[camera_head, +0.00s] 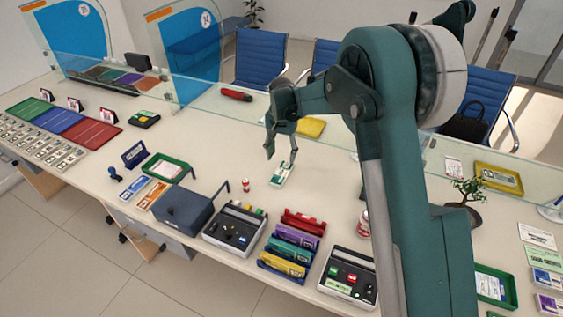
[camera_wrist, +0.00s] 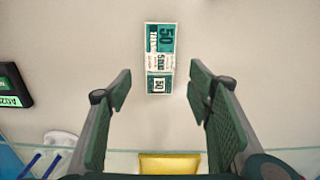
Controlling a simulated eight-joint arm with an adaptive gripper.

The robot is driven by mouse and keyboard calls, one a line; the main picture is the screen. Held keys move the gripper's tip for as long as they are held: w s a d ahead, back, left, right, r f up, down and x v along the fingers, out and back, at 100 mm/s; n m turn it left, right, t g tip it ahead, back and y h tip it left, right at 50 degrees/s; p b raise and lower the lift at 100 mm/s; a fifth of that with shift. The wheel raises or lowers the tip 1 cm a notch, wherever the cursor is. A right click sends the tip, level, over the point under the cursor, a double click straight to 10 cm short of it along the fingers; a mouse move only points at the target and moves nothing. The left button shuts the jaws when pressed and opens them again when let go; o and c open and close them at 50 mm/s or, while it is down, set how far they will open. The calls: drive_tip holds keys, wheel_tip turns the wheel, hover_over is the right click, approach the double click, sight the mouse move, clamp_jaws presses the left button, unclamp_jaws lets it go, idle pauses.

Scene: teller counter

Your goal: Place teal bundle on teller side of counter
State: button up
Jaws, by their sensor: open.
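The teal bundle (camera_head: 281,174), a banknote stack with teal and white printing and a "50" on it, lies flat on the pale counter (camera_head: 215,170), on the near side of the glass screen. My gripper (camera_head: 281,156) is open just above it and slightly toward the glass. In the wrist view the bundle (camera_wrist: 160,62) lies beyond the open fingers (camera_wrist: 160,84), roughly centred between them, and nothing is held. Whether a fingertip touches the bundle cannot be told.
The glass screen (camera_head: 215,95) runs behind my gripper, with a yellow tray (camera_head: 311,127) beyond it. A small red-and-white cylinder (camera_head: 245,185) stands left of the bundle. A dark blue box (camera_head: 185,208), a cash tray (camera_head: 235,230) and a bundle rack (camera_head: 291,245) line the near edge.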

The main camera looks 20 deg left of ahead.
drive_tip(key=shift+r, duration=1.4)
drive_tip(key=shift+d, duration=0.1)
drive_tip(key=s+d+r+t, duration=0.1)
drive_tip(key=s+d+r, duration=0.1)
drive_tip(key=d+r, duration=0.65)
drive_tip(key=s+d+r+t+y, duration=0.1)
drive_tip(key=s+d+r, duration=0.35)
drive_tip(key=d, duration=0.75)
drive_tip(key=s+d+r+t, duration=0.1)
drive_tip(key=d+r, duration=0.8)
drive_tip(key=d, duration=0.2)
drive_tip(key=s+d+r+t, duration=0.2)
drive_tip(key=s+d+r, duration=0.1)
drive_tip(key=s+d, duration=1.05)
drive_tip(key=s+d+f+t, duration=0.1)
drive_tip(key=s+d+f, duration=0.1)
drive_tip(key=s+d, duration=0.5)
drive_tip(key=s+d+f+t+h, duration=0.1)
drive_tip(key=s+d+f, duration=0.1)
drive_tip(key=s+d, duration=0.4)
drive_tip(key=shift+s+d+f, duration=0.4)
drive_tip(key=shift+s, duration=0.4)
